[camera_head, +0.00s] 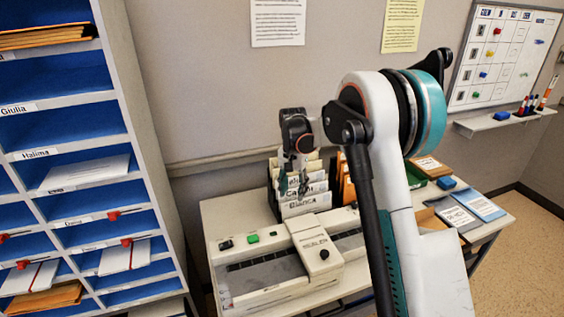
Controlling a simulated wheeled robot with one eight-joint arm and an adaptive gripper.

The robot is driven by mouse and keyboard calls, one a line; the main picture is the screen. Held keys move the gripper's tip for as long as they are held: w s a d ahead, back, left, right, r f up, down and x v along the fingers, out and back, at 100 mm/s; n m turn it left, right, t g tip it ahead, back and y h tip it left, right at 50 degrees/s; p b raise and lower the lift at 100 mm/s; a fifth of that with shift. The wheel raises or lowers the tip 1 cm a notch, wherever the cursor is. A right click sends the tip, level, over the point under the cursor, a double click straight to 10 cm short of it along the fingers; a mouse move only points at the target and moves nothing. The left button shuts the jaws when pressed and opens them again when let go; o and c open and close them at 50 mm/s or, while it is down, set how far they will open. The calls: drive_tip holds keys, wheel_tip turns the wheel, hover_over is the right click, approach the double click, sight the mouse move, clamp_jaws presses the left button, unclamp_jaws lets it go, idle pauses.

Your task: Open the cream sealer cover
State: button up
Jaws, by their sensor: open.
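The cream sealer (262,282) stands on the table, a long low machine with a dark slotted bed. Its cream cover (315,252) is a raised block across the bed, marked with sealer lettering and carrying a black knob. The cover looks closed. A green button and a black control sit on the machine's back left part. My gripper (292,188) hangs above and behind the cover, in front of the name-labelled dividers, apart from the cover. Its fingers are open with nothing seen between them. My arm hides the machine's right end.
Labelled dividers (305,205) stand behind the sealer, close to my gripper. A blue-lined pigeonhole rack (112,62) rises at the left. Clipboards and papers (478,205) lie on the table's right side. A whiteboard (505,55) and a pen shelf (505,121) are on the wall.

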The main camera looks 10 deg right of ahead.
drive_tip(key=w+r+p, duration=0.3)
drive_tip(key=w+p, duration=0.1)
drive_tip(key=w, duration=0.7)
drive_tip(key=shift+w+a+r, duration=0.3)
drive_tip(key=shift+a+r, duration=0.05)
drive_tip(key=shift+a, duration=0.1)
idle(0.5)
idle(0.4)
wheel_tip(320, 180, up, 12)
drive_tip(key=shift+w, duration=0.3)
drive_tip(key=shift+a, duration=0.1)
idle(0.4)
